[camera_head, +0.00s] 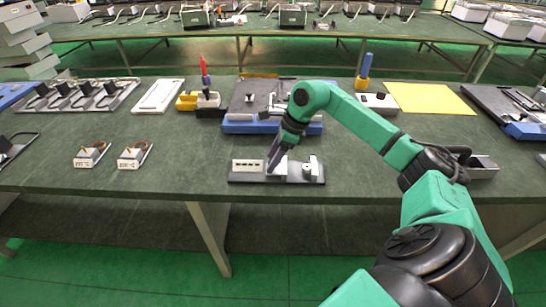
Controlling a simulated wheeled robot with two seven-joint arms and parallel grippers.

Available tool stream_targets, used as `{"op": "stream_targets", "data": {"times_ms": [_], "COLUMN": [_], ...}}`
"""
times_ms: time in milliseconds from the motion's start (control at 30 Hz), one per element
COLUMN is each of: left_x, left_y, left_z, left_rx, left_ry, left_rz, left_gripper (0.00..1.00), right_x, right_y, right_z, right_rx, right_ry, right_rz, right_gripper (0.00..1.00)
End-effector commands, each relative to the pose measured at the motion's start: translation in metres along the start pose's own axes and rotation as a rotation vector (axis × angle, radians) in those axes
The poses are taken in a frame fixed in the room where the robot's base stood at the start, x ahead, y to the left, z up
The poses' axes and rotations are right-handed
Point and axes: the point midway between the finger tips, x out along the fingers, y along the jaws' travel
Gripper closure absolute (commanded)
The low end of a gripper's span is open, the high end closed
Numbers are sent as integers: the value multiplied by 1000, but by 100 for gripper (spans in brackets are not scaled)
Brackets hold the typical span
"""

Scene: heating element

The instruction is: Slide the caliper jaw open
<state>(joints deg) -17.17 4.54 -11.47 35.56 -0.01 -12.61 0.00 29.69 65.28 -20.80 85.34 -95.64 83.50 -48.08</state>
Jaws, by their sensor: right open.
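A small device on a dark base plate, which looks like the caliper (306,172), lies near the front edge of the green table. Its left part is a light block with a row of dark holes, and its right part is a pale block with a round knob. My right gripper (272,167) reaches down to the middle of this device, its fingers beside the light central piece. The gripper is open. I cannot tell whether the fingers touch the piece. My left gripper is not in view.
Two small blocks with brown cables (133,155) stand left on the table (190,165). Behind the caliper is a blue-edged fixture (250,127). A yellow sheet (428,98) lies at the back right, and a grey open box (482,167) is right of my forearm. The front edge is close.

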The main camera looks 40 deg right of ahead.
Motion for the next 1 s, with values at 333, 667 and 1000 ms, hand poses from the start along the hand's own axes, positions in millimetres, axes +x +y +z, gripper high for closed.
{"op": "stream_targets", "data": {"times_ms": [333, 667, 1000], "left_x": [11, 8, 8], "left_y": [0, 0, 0], "left_z": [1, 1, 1], "left_rx": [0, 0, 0], "left_ry": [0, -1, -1], "left_rz": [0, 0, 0], "left_gripper": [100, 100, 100], "right_x": [-73, -143, -145], "right_y": [-2, 0, 0], "right_z": [1, 2, 1], "right_rx": [-1, -1, -1], "right_ry": [-2, -2, -1], "right_rz": [-8, -2, -1], "right_gripper": [40, 40, 40]}}
